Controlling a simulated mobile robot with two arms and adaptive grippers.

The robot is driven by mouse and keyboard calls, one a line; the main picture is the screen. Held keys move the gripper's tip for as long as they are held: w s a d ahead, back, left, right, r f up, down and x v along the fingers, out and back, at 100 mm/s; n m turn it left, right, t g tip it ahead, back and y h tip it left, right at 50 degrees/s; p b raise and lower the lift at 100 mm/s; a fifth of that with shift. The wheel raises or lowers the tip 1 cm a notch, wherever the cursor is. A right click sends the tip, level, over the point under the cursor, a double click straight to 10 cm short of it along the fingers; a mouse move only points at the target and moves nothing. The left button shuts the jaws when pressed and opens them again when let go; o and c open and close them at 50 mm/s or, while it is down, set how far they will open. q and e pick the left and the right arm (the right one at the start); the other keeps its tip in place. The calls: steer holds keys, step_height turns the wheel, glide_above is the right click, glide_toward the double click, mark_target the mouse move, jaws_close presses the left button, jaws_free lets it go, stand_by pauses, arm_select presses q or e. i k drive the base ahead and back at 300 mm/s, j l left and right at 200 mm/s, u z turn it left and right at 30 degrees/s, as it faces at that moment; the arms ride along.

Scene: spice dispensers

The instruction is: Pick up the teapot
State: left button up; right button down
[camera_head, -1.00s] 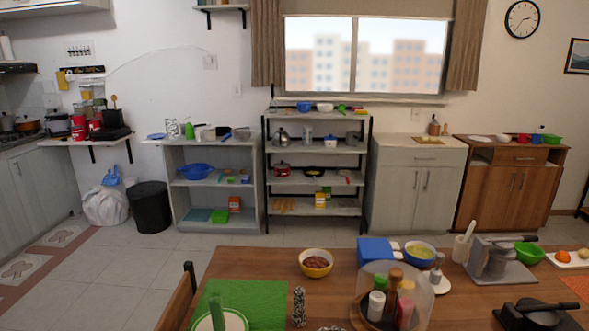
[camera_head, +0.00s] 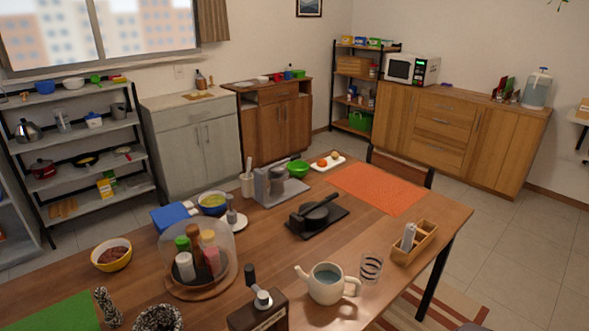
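A cream-white teapot (camera_head: 326,285) stands upright on the wooden dining table, near its front edge. Its spout points left and its handle is on the right. Its top is open and shows a bluish-grey inside. A striped glass (camera_head: 371,268) stands just right of the handle. A dark box-shaped grinder (camera_head: 259,308) stands just left of the teapot. Neither of my grippers shows in this view.
The wooden table (camera_head: 410,290) also bears a clear-domed spice tray (camera_head: 199,285), a black pan (camera_head: 315,215), a wooden caddy (camera_head: 414,242) and an orange mat (camera_head: 378,189). Bare tabletop lies between the pan and the teapot. Open floor (camera_head: 505,240) lies right of the table.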

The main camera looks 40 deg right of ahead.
mark_target(326, 282)
steer(key=z, duration=1.6)
